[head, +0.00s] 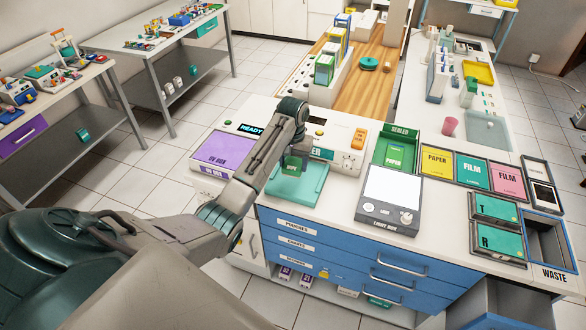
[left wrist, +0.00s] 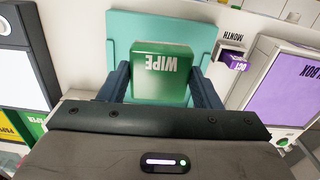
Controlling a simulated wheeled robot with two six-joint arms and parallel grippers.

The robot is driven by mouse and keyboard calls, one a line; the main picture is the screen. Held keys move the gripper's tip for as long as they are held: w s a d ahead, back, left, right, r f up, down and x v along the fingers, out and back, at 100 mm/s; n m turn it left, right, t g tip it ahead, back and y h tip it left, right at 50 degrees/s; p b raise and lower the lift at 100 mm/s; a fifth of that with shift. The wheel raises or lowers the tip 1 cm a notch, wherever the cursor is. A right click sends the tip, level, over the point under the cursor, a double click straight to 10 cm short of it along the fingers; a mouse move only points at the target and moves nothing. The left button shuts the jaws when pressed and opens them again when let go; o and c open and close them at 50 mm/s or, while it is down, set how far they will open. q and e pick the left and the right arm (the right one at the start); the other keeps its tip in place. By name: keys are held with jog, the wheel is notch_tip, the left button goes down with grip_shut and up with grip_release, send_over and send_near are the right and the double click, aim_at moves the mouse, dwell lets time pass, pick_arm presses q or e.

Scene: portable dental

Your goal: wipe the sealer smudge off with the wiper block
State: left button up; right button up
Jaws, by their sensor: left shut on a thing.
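The wiper block, green and marked WIPE, is between the fingers of my left gripper (head: 293,160). In the left wrist view the block (left wrist: 161,68) shows with a dark finger of the gripper (left wrist: 161,90) on each side, shut on it. In the head view the block (head: 291,168) is over the teal tray (head: 312,190) at the counter's front; I cannot tell whether it touches the tray. The white sealer (head: 345,150) stands just behind, its label partly covered by my arm. I cannot make out a smudge on it. My right gripper is not in view.
A purple UV box (head: 225,150) stands left of the tray. The light box (head: 390,195) with a bright screen stands to the right.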

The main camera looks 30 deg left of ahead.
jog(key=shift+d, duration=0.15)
pick_arm(q)
jog(key=shift+w+a+f, duration=0.1)
jog(key=shift+w, duration=0.05)
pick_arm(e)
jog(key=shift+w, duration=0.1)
pick_arm(q)
jog(key=shift+r, duration=2.05)
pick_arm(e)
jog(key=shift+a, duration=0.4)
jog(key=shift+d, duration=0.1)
